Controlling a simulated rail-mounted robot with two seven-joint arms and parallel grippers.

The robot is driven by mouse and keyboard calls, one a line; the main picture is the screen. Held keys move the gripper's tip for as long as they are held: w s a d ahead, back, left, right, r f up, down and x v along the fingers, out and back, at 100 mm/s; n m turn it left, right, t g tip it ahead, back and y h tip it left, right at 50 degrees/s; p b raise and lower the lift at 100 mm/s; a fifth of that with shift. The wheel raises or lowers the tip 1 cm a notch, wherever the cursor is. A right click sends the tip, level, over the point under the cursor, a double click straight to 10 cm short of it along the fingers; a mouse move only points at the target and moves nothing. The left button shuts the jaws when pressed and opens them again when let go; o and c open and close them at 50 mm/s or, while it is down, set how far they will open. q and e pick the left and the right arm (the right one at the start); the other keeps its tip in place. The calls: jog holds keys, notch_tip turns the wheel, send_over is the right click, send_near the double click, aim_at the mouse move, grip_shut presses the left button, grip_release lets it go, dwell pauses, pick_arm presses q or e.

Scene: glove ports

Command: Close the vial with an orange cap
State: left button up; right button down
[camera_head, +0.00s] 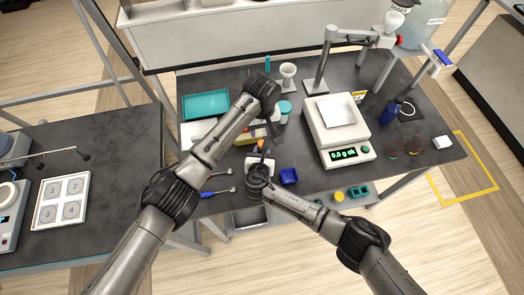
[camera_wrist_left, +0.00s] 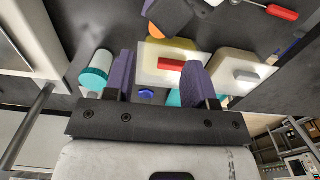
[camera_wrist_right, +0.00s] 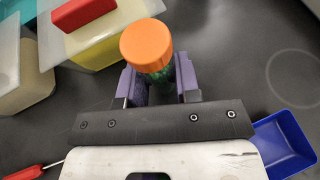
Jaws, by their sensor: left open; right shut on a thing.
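The orange cap (camera_wrist_right: 146,44) sits on top of a green vial (camera_wrist_right: 158,80) in the right wrist view. I cannot tell whether it is screwed tight. My right gripper (camera_wrist_right: 160,86) is shut on the vial, below the cap. The cap also shows as a small orange patch (camera_wrist_left: 155,31) at the top of the left wrist view, partly hidden by my dark right gripper. My left gripper (camera_wrist_left: 160,78) is open, its two purple fingers apart with nothing gripped between them. In the head view both grippers are close together over the front middle of the bench, and the arms hide much there.
A pale yellow box with a red handle (camera_wrist_right: 82,12) stands close to the vial. A blue open tray (camera_wrist_right: 283,145) lies on the other side. A jar with a teal lid (camera_wrist_left: 93,79), a scale (camera_head: 335,130) and a teal tray (camera_head: 205,104) stand around. Dark bench right of the scale is partly clear.

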aim_at(262, 142)
pick_arm(q)
jog(key=shift+f, duration=0.1)
jog(key=shift+f, duration=3.95)
jog(key=shift+c, duration=0.4)
jog(key=c, duration=0.9)
jog(key=shift+m, duration=1.6)
grip_shut()
jog(key=o, duration=1)
grip_release()
jog(key=shift+o, duration=0.2)
